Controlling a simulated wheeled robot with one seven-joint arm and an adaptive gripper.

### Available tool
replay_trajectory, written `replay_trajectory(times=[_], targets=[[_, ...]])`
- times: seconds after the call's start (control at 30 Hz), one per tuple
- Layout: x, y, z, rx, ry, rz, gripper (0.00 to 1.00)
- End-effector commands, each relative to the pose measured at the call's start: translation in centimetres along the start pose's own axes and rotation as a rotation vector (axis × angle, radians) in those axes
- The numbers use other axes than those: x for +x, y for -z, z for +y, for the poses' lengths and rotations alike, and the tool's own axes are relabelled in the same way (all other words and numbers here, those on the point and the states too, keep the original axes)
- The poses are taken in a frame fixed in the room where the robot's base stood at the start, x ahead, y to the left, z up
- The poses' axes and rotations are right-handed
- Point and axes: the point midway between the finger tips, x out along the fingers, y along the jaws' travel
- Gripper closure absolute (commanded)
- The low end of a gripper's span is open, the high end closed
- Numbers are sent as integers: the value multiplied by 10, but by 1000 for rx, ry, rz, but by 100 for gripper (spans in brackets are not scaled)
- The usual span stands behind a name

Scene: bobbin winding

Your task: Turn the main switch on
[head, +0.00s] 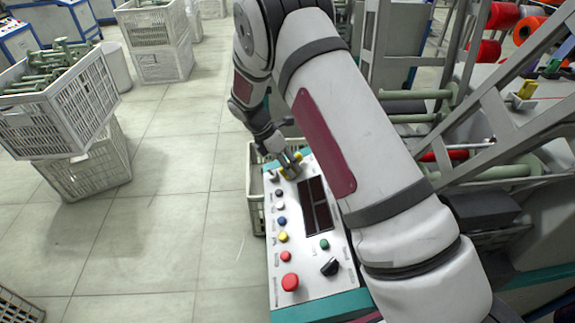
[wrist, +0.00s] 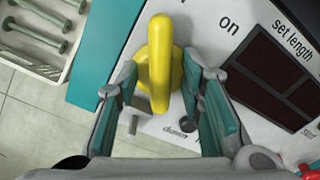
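The main switch (wrist: 161,65) is a yellow rotary handle on a round yellow base, at the top end of the white control panel (head: 310,270). In the wrist view the handle points up the picture, and the word "on" is printed to its right. My gripper (wrist: 160,80) is open, its two teal-padded fingers on either side of the handle with gaps visible. In the head view my gripper (head: 284,155) is at the panel's far end, largely covering the switch.
The panel also carries a dark display (head: 316,205), several coloured buttons, a red knob (head: 290,282) and a black selector (head: 330,267). White crates (head: 60,110) stand at the left. Machine frames (head: 500,120) crowd the right. The tiled floor between is clear.

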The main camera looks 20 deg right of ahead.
Motion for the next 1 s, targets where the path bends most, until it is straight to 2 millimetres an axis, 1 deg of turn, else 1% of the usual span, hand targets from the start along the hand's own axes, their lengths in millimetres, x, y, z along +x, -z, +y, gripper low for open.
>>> replay_trajectory(times=[0.17, 0.2, 0.27, 0.3, 0.33, 0.37, 0.73, 0.87, 1.0], targets=[[0, 0, 0, 0, 0, 0, 65], [0, 0, 0, 0, 0, 0, 67], [0, 0, 0, 0, 0, 0, 81], [0, 0, 0, 0, 0, 0, 90], [0, 0, 0, 0, 0, 0, 97], [0, 0, 0, 0, 0, 0, 100], [0, 0, 0, 26, 0, 0, 100], [0, 0, 0, 78, 0, 0, 100], [0, 0, 0, 168, 1, 0, 100]])
